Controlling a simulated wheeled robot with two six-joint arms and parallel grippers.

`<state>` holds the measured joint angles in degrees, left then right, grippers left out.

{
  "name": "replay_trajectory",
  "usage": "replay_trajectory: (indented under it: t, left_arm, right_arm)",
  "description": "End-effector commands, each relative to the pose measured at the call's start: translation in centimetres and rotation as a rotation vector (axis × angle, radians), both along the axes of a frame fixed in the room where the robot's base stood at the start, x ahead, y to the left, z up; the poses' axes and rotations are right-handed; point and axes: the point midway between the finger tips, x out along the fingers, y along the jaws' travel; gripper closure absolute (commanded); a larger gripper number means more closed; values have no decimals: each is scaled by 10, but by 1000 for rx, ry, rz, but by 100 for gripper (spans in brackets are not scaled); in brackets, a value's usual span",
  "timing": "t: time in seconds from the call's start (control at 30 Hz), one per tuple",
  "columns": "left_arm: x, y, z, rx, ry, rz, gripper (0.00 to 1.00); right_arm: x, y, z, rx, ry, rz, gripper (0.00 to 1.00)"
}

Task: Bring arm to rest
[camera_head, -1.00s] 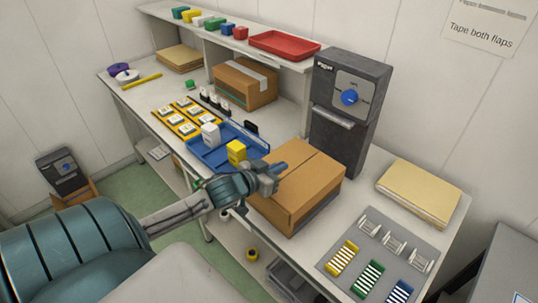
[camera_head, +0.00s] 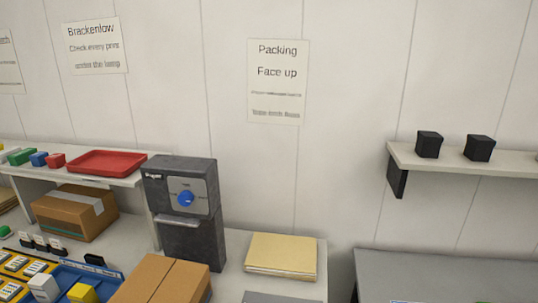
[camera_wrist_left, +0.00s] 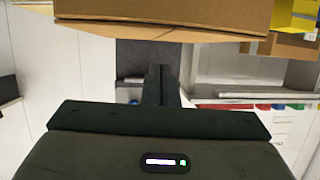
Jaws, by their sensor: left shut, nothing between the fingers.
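My left gripper (camera_wrist_left: 160,82) shows in the left wrist view, its fingers together with nothing between them. A closed cardboard box (camera_wrist_left: 160,14) fills the top of that view, just above the fingers; I cannot tell whether they touch. The head view shows the same box (camera_head: 162,281) at the bottom edge, partly cut off. Neither arm shows in the head view now. My right gripper is in no view.
A dark machine with a blue knob (camera_head: 186,235) stands behind the box. Folders (camera_head: 282,255) lie to its right. A blue tray (camera_head: 66,277) holds a white and a yellow item. A grey surface (camera_head: 440,276) is at right.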

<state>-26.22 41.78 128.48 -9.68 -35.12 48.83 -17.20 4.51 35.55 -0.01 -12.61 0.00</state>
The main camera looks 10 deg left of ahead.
Motion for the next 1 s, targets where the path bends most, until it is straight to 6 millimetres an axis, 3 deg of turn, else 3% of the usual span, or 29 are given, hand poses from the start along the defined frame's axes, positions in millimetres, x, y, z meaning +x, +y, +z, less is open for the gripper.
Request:
replay_trajectory:
  t: [0.1, 0.3, 0.7, 0.77, 1.0]
  left_arm:
    - [-33, -12, -30, 32, 152, 90, 100]
    - [-96, -42, -71, 85, 462, 136, 100]
    - [-184, -102, -96, 90, 859, 4, 100]
    - [-195, -111, -97, 85, 905, -25, 100]
    - [-178, -104, -167, 89, 933, -23, 100]
  right_arm:
    - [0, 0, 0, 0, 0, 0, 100]
    - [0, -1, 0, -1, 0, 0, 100]
    - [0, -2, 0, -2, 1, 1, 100]
    - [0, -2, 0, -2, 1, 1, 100]
    - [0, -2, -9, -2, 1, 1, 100]
